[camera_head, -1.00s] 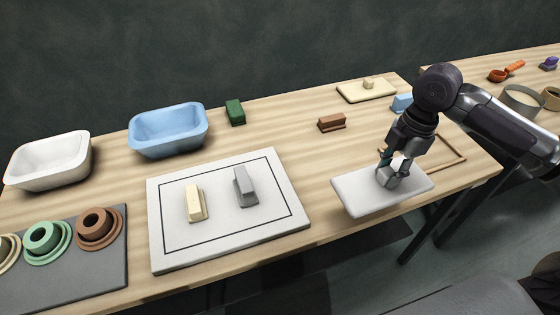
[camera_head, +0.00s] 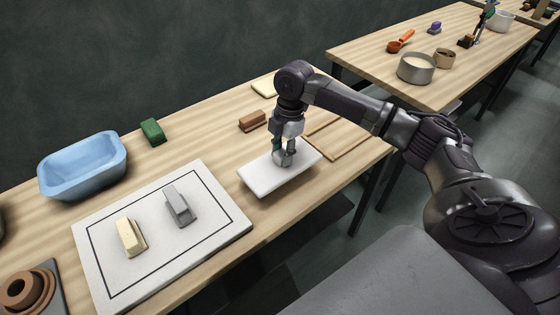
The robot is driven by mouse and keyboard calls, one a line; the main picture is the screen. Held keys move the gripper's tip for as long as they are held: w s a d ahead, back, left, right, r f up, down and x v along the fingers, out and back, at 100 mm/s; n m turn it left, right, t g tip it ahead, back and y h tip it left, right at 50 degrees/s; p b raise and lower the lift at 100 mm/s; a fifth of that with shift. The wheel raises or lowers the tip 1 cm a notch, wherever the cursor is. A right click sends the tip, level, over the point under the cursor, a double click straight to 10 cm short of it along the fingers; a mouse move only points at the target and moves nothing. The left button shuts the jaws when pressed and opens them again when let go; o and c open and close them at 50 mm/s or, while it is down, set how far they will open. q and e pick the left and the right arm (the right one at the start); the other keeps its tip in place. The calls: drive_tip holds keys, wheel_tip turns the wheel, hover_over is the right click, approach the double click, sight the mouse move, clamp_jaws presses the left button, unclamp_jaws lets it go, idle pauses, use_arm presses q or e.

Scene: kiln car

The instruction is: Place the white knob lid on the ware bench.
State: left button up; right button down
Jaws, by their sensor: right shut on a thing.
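The white knob lid (camera_head: 262,181) is a flat rectangular slab at the right part of the near wooden bench (camera_head: 225,111). My right gripper (camera_head: 284,161) points down and is shut on the lid's knob, which its fingers mostly hide. The lid looks level and held over the bench near its front edge; I cannot tell how large any gap beneath it is. A second wooden bench (camera_head: 366,60) stands at the upper right. I cannot tell from the picture which one is the ware bench. My left gripper is not in view.
A white board (camera_head: 100,284) with a cream block (camera_head: 130,236) and a grey block (camera_head: 180,207) lies to the left. A blue basin (camera_head: 84,165), green block (camera_head: 152,131) and brown block (camera_head: 252,120) stand behind. The far bench holds a grey pot (camera_head: 416,69) and orange scoop (camera_head: 400,41).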

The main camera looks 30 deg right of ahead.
sight(280, 162)
drive_tip(key=shift+w+a+f, duration=0.1)
drive_tip(key=shift+w+f, duration=0.15)
drive_tip(key=shift+w, duration=0.15)
drive_tip(key=shift+f, duration=1.9)
drive_tip(key=c, duration=0.8)
unclamp_jaws()
drive_tip(key=shift+s+f, duration=0.15)
drive_tip(key=shift+f, duration=0.05)
wheel_tip(280, 162, up, 12)
drive_tip(key=d, duration=0.1)
drive_tip(key=shift+d+b, duration=0.3)
drive_tip(key=shift+d, duration=0.1)
